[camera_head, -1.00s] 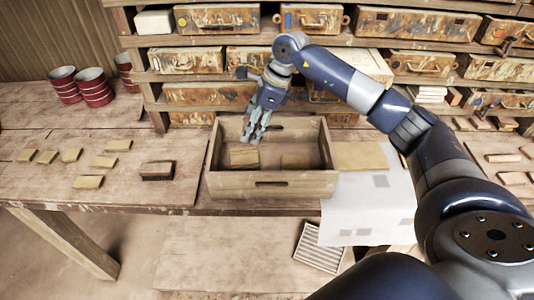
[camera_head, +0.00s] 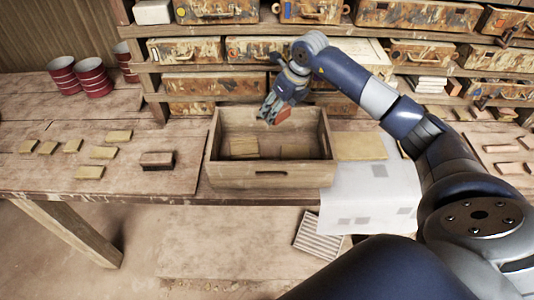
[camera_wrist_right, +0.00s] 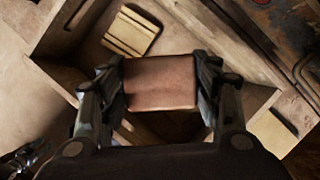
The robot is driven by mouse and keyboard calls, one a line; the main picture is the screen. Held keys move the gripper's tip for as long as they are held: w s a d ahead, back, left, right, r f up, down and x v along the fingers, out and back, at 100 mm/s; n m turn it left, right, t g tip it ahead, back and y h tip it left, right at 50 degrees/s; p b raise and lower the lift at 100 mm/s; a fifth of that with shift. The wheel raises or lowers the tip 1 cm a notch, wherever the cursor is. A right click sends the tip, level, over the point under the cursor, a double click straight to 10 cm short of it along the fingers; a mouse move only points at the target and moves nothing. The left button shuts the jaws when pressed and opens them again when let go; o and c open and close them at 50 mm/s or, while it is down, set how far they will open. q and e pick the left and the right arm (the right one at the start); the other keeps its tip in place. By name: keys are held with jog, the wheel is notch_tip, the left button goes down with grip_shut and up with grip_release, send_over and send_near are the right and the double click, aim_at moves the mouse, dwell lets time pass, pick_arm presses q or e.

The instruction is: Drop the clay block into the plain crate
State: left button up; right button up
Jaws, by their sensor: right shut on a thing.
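The reddish-brown clay block (camera_head: 284,116) is held in my right gripper (camera_head: 273,114) above the wooden crate (camera_head: 235,177), near its back wall. In the right wrist view the block (camera_wrist_right: 161,82) sits between both fingers of the gripper (camera_wrist_right: 163,88), which touch its sides. The crate is open-topped and plain, with a slot handle in its front wall. Its wall also shows in the right wrist view (camera_wrist_right: 52,72).
Several tan tiles (camera_head: 103,152) and a dark brush-like block (camera_head: 157,161) lie on the table to the left. Red-and-white cans (camera_head: 92,78) stand behind them. A flat tan slab (camera_head: 359,147) and white paper (camera_head: 368,195) lie right of the crate. Shelves of worn cases stand close behind.

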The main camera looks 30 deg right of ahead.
jog(key=shift+w+f+b, duration=0.1)
jog(key=shift+f+b, duration=0.2)
jog(key=shift+f, duration=0.6)
pick_arm(q)
jog(key=shift+a+f, duration=0.35)
jog(key=shift+f, duration=0.2)
pick_arm(e)
jog(key=o, duration=1.3)
jog(key=v, duration=1.2)
